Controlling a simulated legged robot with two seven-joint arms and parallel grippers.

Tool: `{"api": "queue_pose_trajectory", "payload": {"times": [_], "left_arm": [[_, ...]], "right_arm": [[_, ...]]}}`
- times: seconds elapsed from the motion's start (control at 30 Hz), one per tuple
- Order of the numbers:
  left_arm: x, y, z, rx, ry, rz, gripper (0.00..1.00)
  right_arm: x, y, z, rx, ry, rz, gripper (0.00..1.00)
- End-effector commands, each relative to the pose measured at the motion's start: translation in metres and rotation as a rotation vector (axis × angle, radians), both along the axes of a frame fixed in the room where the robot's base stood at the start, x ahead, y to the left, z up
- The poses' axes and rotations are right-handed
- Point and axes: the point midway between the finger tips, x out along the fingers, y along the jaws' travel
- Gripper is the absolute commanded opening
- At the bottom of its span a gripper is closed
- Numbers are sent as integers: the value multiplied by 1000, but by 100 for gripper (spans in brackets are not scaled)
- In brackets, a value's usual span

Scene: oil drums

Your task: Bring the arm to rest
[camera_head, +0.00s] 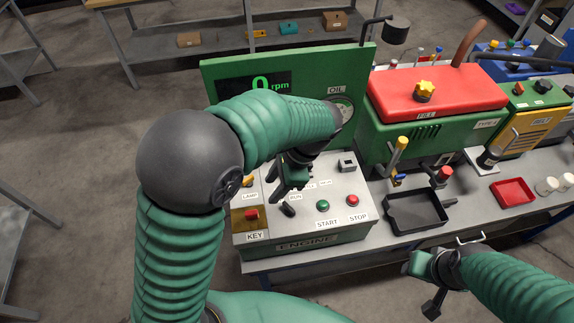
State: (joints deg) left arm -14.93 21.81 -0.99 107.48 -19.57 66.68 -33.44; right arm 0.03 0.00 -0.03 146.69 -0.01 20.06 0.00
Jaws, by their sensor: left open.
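My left arm, green and ribbed with dark joints, comes up from the bottom left and bends over the engine control panel (343,211). My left gripper (281,188) is open and points down above the panel, near its black switch (287,209); I cannot tell whether it touches anything. The forearm hides part of the panel. My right gripper (425,285) shows small at the lower right, in front of the bench edge; its jaw state is unclear.
A green board (226,75) with a 0 rpm display stands behind the panel. A red-topped green machine (440,92), a black tray (416,229) and a red tray (513,192) are on the bench to the right. Bare floor (75,190) lies to the left.

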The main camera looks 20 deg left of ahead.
Motion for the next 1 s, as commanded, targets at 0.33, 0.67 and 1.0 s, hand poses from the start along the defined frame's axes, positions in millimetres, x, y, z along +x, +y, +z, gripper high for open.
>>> {"api": "queue_pose_trajectory", "payload": {"times": [0.33,0.67,1.0], "left_arm": [[-39,1,-29,-196,-260,421,43],[-69,13,-48,-374,-561,968,43],[-69,13,-48,-374,-557,963,43]], "right_arm": [[0,0,0,0,0,1,42],[0,0,1,0,0,1,42],[0,0,0,0,0,1,42]]}}
